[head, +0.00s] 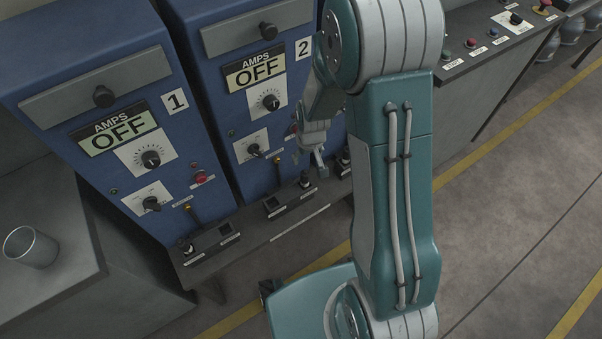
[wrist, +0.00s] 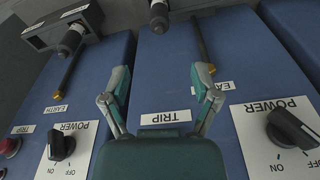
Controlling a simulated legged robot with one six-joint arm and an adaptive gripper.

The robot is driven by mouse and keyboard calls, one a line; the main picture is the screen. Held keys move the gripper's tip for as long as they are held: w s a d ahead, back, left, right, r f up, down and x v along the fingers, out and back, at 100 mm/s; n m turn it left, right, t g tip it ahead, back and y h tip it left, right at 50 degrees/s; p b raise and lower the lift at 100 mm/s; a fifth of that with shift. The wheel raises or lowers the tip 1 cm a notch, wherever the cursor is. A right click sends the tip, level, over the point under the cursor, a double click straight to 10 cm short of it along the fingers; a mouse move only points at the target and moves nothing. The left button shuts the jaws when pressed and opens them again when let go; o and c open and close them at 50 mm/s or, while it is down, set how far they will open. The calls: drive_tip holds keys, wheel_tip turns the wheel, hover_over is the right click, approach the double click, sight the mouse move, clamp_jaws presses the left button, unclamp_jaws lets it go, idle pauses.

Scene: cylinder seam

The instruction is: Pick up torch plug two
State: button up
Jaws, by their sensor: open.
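A dark upright plug (head: 304,181), which I take as torch plug two, stands at the right end of the low black socket box in front of blue cabinet 2 (head: 240,110). In the wrist view a dark plug (wrist: 159,15) shows at the top edge, partly cut off, left of a cable.
Another plug (wrist: 72,38) stands in the neighbouring socket box on the left in the wrist view. Power switches (wrist: 290,130) stick out from the panels. Cabinet 1 (head: 90,100) has its own plug (head: 186,246). A metal cup (head: 30,247) stands on a bench at left.

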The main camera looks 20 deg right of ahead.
sight(305, 173)
drive_tip(key=shift+w+f, duration=0.15)
drive_tip(key=shift+f, duration=0.45)
drive_tip(key=shift+w+f, duration=0.15)
drive_tip(key=shift+f, duration=0.45)
drive_tip(key=f, duration=0.4)
drive_tip(key=shift+w+d+f, duration=0.2)
drive_tip(key=shift+d+f, duration=0.05)
drive_tip(key=shift+w+a+f, duration=0.1)
drive_tip(key=shift+a+f, duration=0.1)
drive_tip(key=shift+f, duration=0.65)
drive_tip(key=shift+w+f, duration=0.15)
drive_tip(key=shift+f, duration=1)
drive_tip(key=shift+w+f, duration=0.15)
drive_tip(key=shift+f, duration=0.95)
drive_tip(key=shift+a, duration=0.1)
clamp_jaws()
